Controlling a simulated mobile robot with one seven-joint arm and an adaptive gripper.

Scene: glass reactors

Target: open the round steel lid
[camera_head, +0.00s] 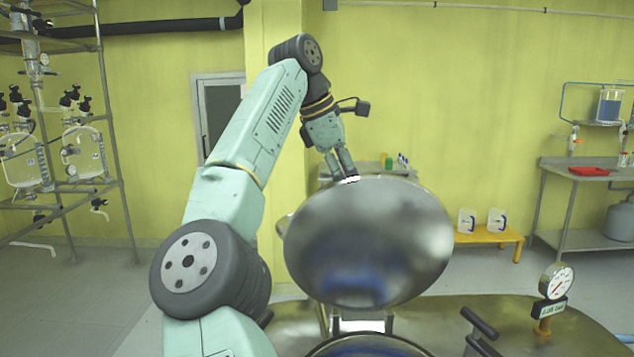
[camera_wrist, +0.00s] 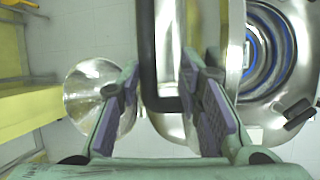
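The round steel lid (camera_head: 370,245) stands raised and steeply tilted above the tank, its broad face toward the head camera. My gripper (camera_head: 345,172) is at the lid's top edge, and its fingertips are partly hidden behind the rim. In the wrist view, my gripper (camera_wrist: 160,92) has its fingers apart, with the lid (camera_wrist: 170,60) seen nearly edge-on between them. A dark bent handle bar (camera_wrist: 148,60) also lies between the fingers, without both pads visibly pressing on it. The tank's round opening (camera_head: 365,347) is uncovered below; it shows with blue rings in the wrist view (camera_wrist: 262,50).
A pressure gauge (camera_head: 557,281) stands on the tank top at right, near a dark clamp (camera_head: 480,325). A yellow bench (camera_head: 487,235) and a steel table (camera_head: 585,175) stand farther back at right. A rack with glass reactors (camera_head: 82,150) is at left.

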